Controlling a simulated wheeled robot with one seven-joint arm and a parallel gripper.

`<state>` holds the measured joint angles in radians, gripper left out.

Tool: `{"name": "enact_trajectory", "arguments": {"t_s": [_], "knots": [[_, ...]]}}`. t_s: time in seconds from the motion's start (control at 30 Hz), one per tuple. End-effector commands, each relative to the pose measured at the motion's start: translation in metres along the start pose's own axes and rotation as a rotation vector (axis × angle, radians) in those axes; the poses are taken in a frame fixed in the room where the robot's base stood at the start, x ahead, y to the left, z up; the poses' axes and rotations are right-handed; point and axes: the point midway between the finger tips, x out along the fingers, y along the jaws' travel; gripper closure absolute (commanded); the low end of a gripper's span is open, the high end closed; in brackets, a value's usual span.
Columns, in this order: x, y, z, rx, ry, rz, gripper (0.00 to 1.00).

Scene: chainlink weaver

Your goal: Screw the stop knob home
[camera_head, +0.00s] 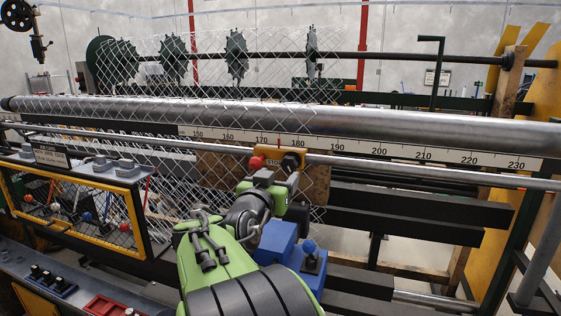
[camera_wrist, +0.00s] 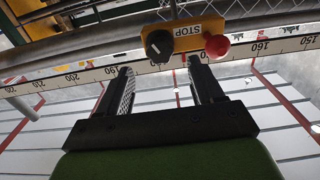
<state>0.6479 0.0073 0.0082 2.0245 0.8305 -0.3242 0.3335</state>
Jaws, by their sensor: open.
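The yellow stop block (camera_head: 273,162) with a STOP label rides on the rail by the ruler, near the 170 mark. It carries a black knob (camera_head: 292,162) on its right and a red knob (camera_head: 257,163) on its left. In the wrist view the block (camera_wrist: 186,40) is upside down, with the black knob (camera_wrist: 158,46) left and the red knob (camera_wrist: 216,46) right. My gripper (camera_wrist: 160,68) is open and empty. The black knob appears between and beyond its fingertips, apart from them. In the head view my wrist hides most of the gripper.
The ruler (camera_head: 375,149) and a thick steel roller (camera_head: 330,119) run across behind the block. Chain-link mesh (camera_head: 160,135) hangs at left. A yellow-framed panel (camera_head: 75,205) is at left.

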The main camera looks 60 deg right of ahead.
Motion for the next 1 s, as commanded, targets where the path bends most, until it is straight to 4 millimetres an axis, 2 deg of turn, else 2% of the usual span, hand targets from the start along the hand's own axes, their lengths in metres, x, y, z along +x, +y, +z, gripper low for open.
{"name": "enact_trajectory", "arguments": {"t_s": [0.1, 0.3, 0.63, 1.0], "knots": [[0.030, 0.001, -0.004, -0.001, -0.002, 0.004, 0.34], [0.063, 0.000, -0.003, -0.001, -0.002, 0.001, 0.34], [0.069, 0.000, 0.000, 0.000, 0.000, -0.002, 0.34], [0.069, 0.000, 0.000, 0.001, -0.001, -0.002, 0.89]]}}
